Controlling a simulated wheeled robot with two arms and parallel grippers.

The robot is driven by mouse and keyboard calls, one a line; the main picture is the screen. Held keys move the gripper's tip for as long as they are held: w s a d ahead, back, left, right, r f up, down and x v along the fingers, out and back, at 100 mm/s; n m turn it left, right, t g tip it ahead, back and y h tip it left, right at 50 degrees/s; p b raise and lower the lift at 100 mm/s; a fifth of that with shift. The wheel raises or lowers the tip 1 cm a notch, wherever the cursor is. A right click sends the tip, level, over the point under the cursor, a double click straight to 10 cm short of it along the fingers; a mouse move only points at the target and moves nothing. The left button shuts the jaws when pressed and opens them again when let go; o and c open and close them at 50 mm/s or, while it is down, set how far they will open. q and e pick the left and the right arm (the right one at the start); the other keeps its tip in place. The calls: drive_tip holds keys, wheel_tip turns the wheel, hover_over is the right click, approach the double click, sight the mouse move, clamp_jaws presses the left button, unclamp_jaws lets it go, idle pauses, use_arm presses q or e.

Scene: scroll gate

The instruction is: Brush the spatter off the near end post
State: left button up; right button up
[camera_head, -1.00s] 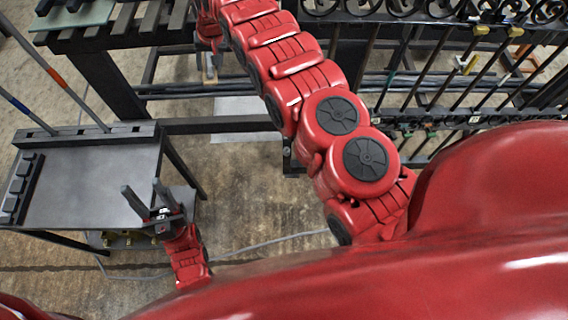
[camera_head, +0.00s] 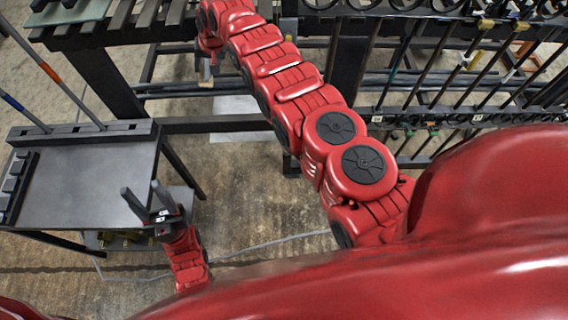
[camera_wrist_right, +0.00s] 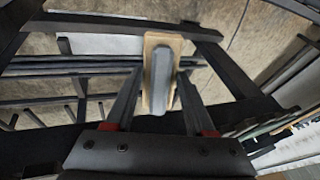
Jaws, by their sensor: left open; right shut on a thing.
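My right gripper (camera_wrist_right: 159,76) is shut on a brush (camera_wrist_right: 161,68), which shows in the right wrist view as a pale wooden block with a grey grip between the fingers. In the head view the right hand is at the top, mostly hidden by my own arm. The black scroll gate (camera_head: 440,108) lies at the upper right, with scrolls, thin bars and yellow collars. A thick dark upright, likely its near end post (camera_head: 346,65), stands at its left edge, apart from the right hand. I cannot make out spatter on it. My left gripper (camera_head: 143,190) is open and empty beside the small table.
A dark small table (camera_head: 85,185) with a slotted block stands at the left, holding two thin rods. A dark slatted bench (camera_head: 110,35) is at the upper left. Concrete floor (camera_head: 250,215) is free in the middle, with a thin cable across it.

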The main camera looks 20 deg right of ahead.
drive_tip(key=shift+d+b+x, duration=0.2)
drive_tip(key=shift+b+x, duration=0.1)
drive_tip(key=shift+x, duration=0.6)
drive_tip(key=d+f+m+t+b, duration=0.2)
drive_tip(key=d+f+t+b, duration=0.15)
drive_tip(key=f+b, duration=0.45)
drive_tip(key=d+f+m+t+b, duration=0.2)
drive_tip(key=f+m+t+b, duration=0.15)
drive_tip(key=f, duration=0.95)
drive_tip(key=s+d+f+m+t+h+b, duration=0.2)
drive_tip(key=s+d+f+t+h+b, duration=0.15)
drive_tip(key=s+d+f+b, duration=0.45)
drive_tip(key=s+d+f+m+t+h+b, duration=0.3)
drive_tip(key=s+d+f+h+b, duration=0.15)
drive_tip(key=s+f+b, duration=0.4)
drive_tip(key=w+d, duration=0.1)
drive_tip(key=w, duration=0.2)
drive_tip(key=shift+d+f+n+b, duration=0.25)
drive_tip(key=shift+d+b, duration=0.05)
drive_tip(key=shift+d, duration=0.1)
drive_tip(key=shift+b+x, duration=0.5)
drive_tip(key=shift+x, duration=0.45)
